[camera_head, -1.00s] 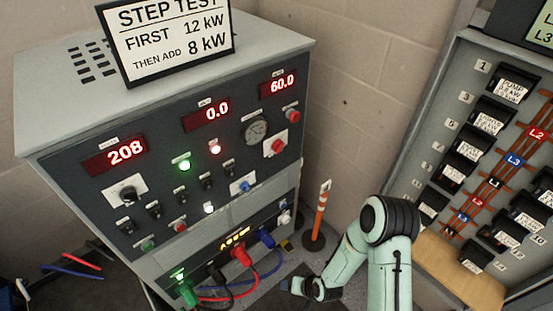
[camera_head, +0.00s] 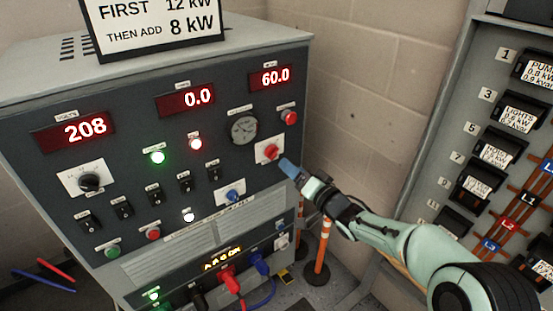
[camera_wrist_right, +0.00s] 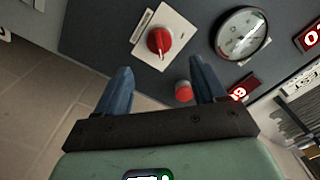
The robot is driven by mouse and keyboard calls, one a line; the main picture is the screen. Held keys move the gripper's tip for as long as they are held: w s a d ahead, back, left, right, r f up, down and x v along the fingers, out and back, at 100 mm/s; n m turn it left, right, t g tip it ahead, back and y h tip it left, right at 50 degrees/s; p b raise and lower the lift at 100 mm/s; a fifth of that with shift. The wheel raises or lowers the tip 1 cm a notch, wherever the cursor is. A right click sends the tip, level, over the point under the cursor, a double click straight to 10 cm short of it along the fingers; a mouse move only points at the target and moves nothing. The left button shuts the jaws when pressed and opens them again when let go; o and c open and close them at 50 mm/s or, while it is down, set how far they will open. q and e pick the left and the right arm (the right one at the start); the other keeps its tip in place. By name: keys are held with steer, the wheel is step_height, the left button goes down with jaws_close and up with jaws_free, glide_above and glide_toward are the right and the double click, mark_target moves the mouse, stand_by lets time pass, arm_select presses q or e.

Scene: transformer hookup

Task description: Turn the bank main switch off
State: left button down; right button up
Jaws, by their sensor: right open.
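A red rotary knob (camera_head: 271,152) sits on a white plate on the right side of the dark cabinet front. It also shows in the right wrist view (camera_wrist_right: 160,40), just beyond the fingertips. Its label is too small to read, so I cannot tell for certain that it is the bank main switch. My right gripper (camera_head: 289,168) is close in front of the panel, just right of and below the knob. In the right wrist view its two blue fingers (camera_wrist_right: 160,64) are spread with nothing held. My left gripper is not in view.
A red push button (camera_head: 289,117) is above the knob, beside a round dial (camera_head: 244,130). A blue knob (camera_head: 234,195) is lower left. Cables plug in below. An orange-and-white post (camera_head: 320,248) stands beneath my right arm. A breaker panel (camera_head: 500,140) is at right.

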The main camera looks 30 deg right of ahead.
mark_target(276, 155)
steer(key=w, duration=0.5)
steer(key=w+b, duration=0.1)
steer(key=w, duration=0.2)
steer(key=shift+w+a, duration=0.15)
steer(key=shift+a, duration=0.2)
steer(key=c, duration=1)
